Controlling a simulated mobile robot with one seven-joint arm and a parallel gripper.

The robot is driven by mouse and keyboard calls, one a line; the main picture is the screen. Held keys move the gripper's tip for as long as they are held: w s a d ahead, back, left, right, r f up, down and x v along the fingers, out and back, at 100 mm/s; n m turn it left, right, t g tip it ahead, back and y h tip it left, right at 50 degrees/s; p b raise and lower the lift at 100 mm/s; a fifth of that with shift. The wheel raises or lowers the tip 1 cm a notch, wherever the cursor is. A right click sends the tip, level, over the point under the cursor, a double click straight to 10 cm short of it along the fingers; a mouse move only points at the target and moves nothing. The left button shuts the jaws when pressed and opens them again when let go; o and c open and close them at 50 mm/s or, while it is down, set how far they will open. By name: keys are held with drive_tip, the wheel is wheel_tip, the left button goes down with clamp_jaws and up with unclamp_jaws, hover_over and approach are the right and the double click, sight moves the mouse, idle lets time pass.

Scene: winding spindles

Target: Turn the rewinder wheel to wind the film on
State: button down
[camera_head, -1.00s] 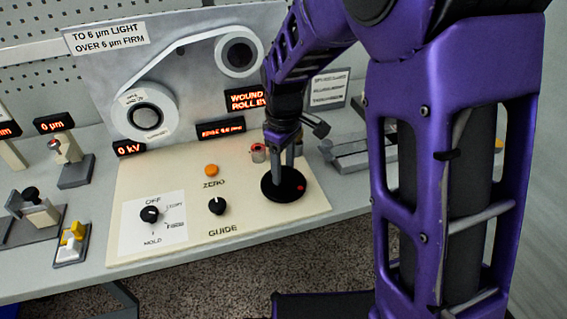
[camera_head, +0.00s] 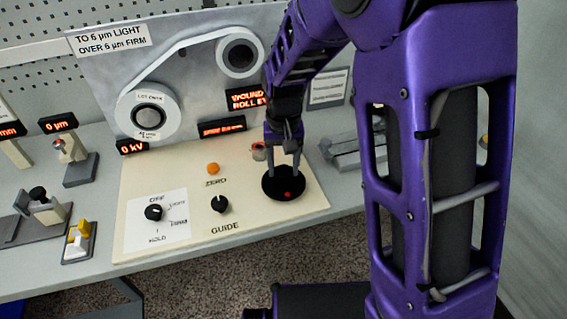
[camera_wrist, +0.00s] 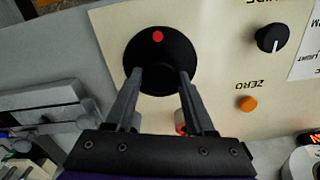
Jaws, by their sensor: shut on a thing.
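The rewinder wheel (camera_head: 272,190) is a flat black disc with a red dot, set at the right end of the cream panel. The dot is at the wheel's near side in the head view. My gripper (camera_head: 284,170) reaches down onto the wheel from above. The wheel (camera_wrist: 160,50) also shows in the wrist view, with the two fingers of my gripper (camera_wrist: 159,78) on it. My gripper is shut on the wheel; the exact contact is partly hidden. The film (camera_head: 185,47) runs between a large left roll (camera_head: 168,118) and a smaller upper-right roll (camera_head: 240,38).
The cream panel (camera_head: 185,250) also holds a mode knob (camera_head: 154,212), an orange ZERO button (camera_head: 213,168) and a GUIDE knob (camera_head: 220,204). A red-topped part (camera_head: 258,151) stands just behind the wheel. A grey metal fixture (camera_head: 355,150) lies to the right.

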sight(284, 170)
drive_tip(key=shift+m, duration=1.3)
drive_tip(key=shift+p, duration=0.3)
drive_tip(key=shift+c, duration=1.3)
unclamp_jaws()
drive_tip(key=shift+r, duration=0.1)
wheel_tip(284, 170, up, 17)
drive_tip(key=p, duration=0.1)
drive_tip(key=shift+r+p, duration=0.15)
drive_tip(key=shift+p, duration=0.25)
